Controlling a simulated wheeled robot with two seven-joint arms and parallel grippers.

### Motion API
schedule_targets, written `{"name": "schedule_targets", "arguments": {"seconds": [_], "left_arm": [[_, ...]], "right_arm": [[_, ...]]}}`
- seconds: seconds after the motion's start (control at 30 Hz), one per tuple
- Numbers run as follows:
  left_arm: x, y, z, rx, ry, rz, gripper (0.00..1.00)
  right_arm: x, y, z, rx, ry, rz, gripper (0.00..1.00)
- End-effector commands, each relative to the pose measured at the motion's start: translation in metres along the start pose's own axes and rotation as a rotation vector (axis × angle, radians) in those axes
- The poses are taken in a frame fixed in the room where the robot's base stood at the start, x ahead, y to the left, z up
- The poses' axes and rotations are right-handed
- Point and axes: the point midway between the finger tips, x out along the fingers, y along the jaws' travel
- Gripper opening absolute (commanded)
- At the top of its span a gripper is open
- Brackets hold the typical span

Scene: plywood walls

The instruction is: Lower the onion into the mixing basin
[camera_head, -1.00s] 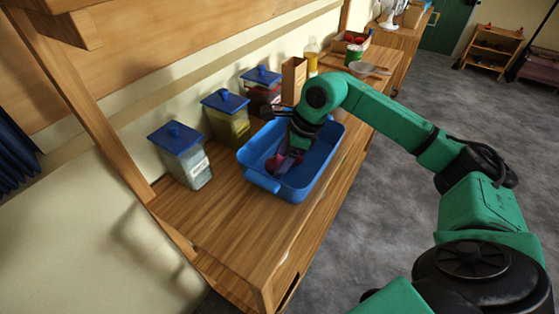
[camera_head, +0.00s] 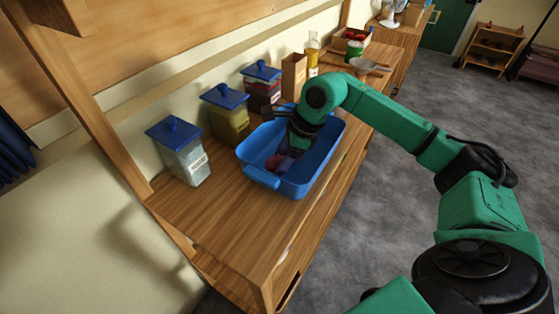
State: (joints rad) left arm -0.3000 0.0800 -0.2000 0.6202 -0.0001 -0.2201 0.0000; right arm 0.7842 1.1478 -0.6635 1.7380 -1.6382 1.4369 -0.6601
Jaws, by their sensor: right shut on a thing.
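The blue mixing basin (camera_head: 263,178) sits on the wooden counter. My right gripper (camera_head: 288,158) reaches down inside the basin, with its fingers below the rim. It is shut on the dark red-purple onion (camera_head: 277,161), which shows low in the basin, partly hidden by the gripper. I cannot tell whether the onion touches the basin floor. My left gripper is not in view.
Several blue-lidded jars, the nearest a pale one (camera_head: 180,152), stand along the wall behind the basin. A wooden box (camera_head: 293,78) and a yellow bottle (camera_head: 312,55) stand farther back. The near counter (camera_head: 215,220) is clear.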

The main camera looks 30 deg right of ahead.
Motion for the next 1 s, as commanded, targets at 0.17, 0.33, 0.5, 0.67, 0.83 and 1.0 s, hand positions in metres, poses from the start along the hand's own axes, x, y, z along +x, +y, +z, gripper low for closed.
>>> {"name": "schedule_targets", "arguments": {"seconds": [0.17,0.33,0.5,0.67,0.83,1.0], "left_arm": [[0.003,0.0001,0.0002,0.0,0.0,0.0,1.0],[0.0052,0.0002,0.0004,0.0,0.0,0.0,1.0],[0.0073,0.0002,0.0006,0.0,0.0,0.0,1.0],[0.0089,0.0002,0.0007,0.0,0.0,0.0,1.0],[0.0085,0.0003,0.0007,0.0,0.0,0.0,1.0],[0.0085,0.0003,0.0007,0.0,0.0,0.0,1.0]], "right_arm": [[0.003,0.0001,-0.0013,0.0,0.0,0.0,0.07],[0.0054,0.0002,-0.0023,0.0,0.0,0.0,0.07],[0.0078,0.0003,-0.0033,0.0,0.0,0.0,0.07],[0.0094,0.0004,-0.0039,0.0,0.0,0.0,0.07],[0.0091,0.0004,-0.0038,0.0,0.0,0.0,0.07],[0.0091,0.0004,-0.0037,0.0,0.0,0.0,0.07]]}}
